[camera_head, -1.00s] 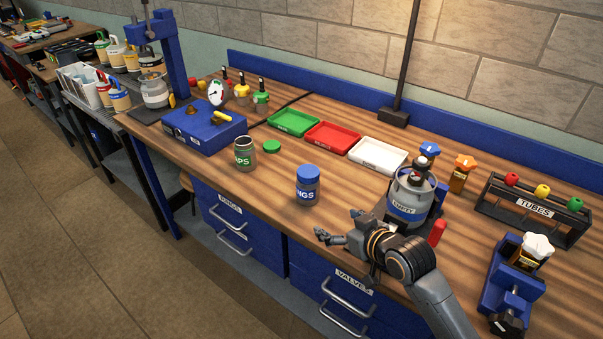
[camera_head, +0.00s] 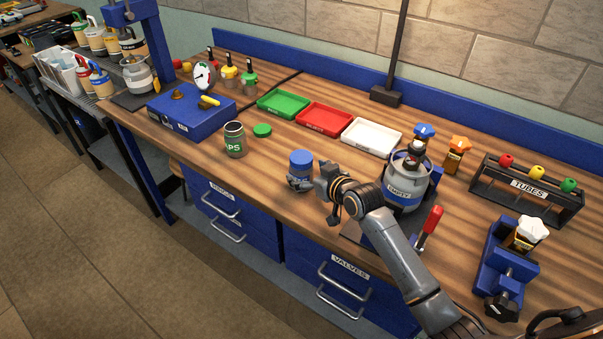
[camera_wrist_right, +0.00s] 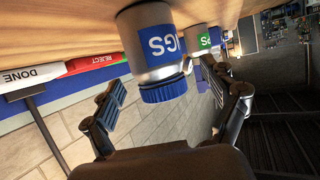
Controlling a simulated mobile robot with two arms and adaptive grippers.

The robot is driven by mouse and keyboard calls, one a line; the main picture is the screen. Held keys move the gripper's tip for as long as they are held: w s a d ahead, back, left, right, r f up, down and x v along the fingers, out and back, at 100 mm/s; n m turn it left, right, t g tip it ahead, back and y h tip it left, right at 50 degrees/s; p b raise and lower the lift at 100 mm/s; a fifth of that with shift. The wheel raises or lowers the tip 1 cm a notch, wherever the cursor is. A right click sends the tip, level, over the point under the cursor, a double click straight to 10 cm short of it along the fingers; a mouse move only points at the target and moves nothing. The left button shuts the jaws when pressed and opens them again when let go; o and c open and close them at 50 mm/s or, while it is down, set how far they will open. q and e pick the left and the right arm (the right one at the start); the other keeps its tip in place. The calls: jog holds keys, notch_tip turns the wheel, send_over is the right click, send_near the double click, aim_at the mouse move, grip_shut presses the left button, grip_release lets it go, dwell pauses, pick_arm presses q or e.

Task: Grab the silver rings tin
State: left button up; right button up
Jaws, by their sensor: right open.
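The silver rings tin (camera_head: 299,184) stands upright on the workbench, with a blue lid and a blue label. My right gripper (camera_head: 312,181) is open at the tin's right side and hides part of its label. In the right wrist view the tin (camera_wrist_right: 146,45) shows between the open fingers of this gripper (camera_wrist_right: 160,85), its lid toward the palm. The right fingertip is close to the tin's side; I cannot tell whether it touches. The tin is not gripped. My left gripper is out of view.
An open silver tin with a green label (camera_head: 234,144) stands left of the rings tin, its green lid (camera_head: 262,130) lying beside it. Green, red and white trays (camera_head: 371,138) lie behind. A grey canister (camera_head: 405,190) stands close to the right of my arm.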

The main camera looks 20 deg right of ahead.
aim_at(307, 170)
jog(key=x, duration=0.3)
jog(key=shift+w+d+f+p, duration=0.1)
jog(key=shift+w+f+p, duration=0.1)
jog(key=shift+w+p, duration=0.1)
jog(key=shift+w+f, duration=0.2)
jog(key=shift+w, duration=0.1)
jog(key=c, duration=1.2)
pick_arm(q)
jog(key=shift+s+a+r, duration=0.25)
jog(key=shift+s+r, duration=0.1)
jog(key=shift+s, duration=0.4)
pick_arm(e)
jog(key=shift+c, duration=0.9)
jog(key=shift+r, duration=0.1)
